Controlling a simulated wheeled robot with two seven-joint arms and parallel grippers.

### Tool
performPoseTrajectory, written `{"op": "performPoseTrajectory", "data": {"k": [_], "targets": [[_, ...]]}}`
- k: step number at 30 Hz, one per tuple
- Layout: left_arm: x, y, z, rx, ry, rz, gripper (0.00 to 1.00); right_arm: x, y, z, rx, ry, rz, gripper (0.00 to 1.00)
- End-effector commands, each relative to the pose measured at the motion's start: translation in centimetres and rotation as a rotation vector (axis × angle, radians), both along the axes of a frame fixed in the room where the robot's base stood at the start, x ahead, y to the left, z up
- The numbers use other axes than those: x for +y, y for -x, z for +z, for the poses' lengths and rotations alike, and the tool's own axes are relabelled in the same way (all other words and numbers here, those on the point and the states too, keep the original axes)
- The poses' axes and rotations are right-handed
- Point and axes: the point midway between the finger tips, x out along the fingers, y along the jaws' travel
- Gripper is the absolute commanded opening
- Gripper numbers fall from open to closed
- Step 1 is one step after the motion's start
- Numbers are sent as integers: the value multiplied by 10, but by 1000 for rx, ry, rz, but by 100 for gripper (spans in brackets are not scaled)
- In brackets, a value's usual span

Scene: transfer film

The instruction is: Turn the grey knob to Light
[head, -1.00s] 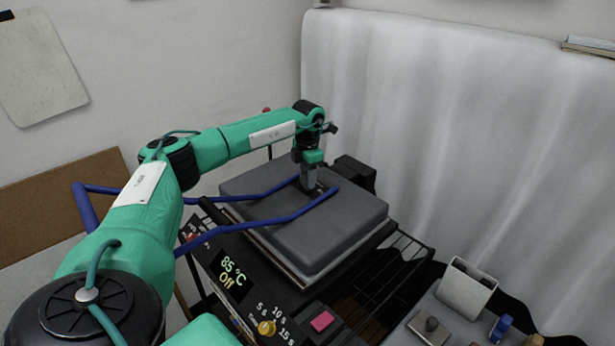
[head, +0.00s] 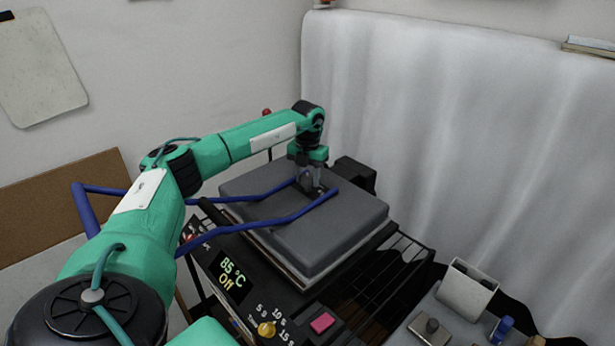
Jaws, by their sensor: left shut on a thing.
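The grey knob (head: 309,188) is on top of the grey padded press plate, near its far middle, and is mostly hidden by my gripper. My left gripper (head: 308,182) points straight down over it, with one finger on each side, and is shut on it. The Light mark and the knob's pointer cannot be made out from here. My right gripper is not in view.
A side tray (head: 455,322) holds small items at lower right.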

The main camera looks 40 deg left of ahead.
Motion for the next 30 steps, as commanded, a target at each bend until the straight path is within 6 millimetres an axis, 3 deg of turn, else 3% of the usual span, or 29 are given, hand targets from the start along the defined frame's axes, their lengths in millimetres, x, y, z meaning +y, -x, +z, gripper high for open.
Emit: {"op": "performPoseTrajectory", "data": {"k": [15,16,19,30], "targets": [[1,-1,1,-4,0,20,18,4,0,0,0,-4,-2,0],[1,-1,1,-3,0,20,44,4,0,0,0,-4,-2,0],[0,0,1,-3,0,20,62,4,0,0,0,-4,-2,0],[0,-1,5,-2,0,19,62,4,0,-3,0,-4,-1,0]]}}
